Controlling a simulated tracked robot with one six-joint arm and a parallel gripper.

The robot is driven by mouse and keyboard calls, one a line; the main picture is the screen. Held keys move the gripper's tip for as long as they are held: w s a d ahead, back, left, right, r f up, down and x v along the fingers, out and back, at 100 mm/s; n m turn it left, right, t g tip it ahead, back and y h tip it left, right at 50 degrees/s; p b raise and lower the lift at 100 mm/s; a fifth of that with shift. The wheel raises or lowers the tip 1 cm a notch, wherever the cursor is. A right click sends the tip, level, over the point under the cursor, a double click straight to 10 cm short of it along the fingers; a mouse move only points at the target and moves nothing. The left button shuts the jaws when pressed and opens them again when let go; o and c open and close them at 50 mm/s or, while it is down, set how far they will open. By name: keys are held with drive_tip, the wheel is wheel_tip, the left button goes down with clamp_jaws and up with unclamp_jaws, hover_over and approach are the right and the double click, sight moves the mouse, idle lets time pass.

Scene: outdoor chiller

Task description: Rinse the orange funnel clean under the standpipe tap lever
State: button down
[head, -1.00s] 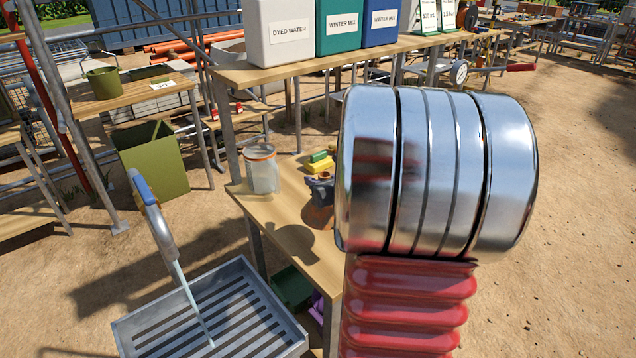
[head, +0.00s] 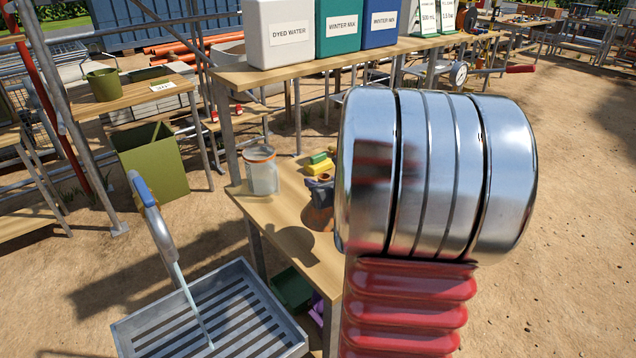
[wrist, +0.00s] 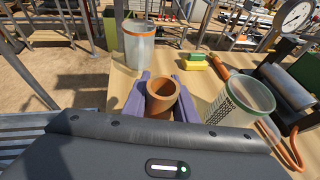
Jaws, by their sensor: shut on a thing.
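My gripper (wrist: 161,86) is shut on the orange funnel (wrist: 163,101), with a purple finger on each side of it in the wrist view. The funnel's round open mouth faces the camera; its lower part is hidden. In the head view the funnel (head: 318,214) shows partly beside my arm, over the wooden bench. The standpipe tap (head: 155,222) stands to the left with its blue lever (head: 141,188) on top. Water (head: 194,305) runs from its spout into a grey slatted basin (head: 124,332). The funnel is apart from the stream.
A clear jar (head: 261,172) and a yellow-green sponge (head: 319,165) stand on the bench (head: 287,238). A clear measuring vessel (wrist: 243,97) and a gauge (wrist: 297,15) are at the right in the wrist view. Labelled containers (head: 281,35) line the shelf behind.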

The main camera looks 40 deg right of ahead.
drive_tip(key=w+a+f+n+y, duration=0.2)
drive_tip(key=w+a+y, duration=0.1)
drive_tip(key=a, duration=0.9)
drive_tip(key=w+a+f+n+y, duration=0.2)
drive_tip(key=w+a+f+n, duration=0.1)
drive_tip(key=a, duration=1)
drive_tip(key=w+a+f+n+y, duration=0.2)
drive_tip(key=w+a+y, duration=0.1)
drive_tip(key=a, duration=1)
drive_tip(key=shift+w+f+y, duration=0.15)
drive_tip(key=shift+w+y, duration=0.15)
drive_tip(key=shift+w, duration=0.25)
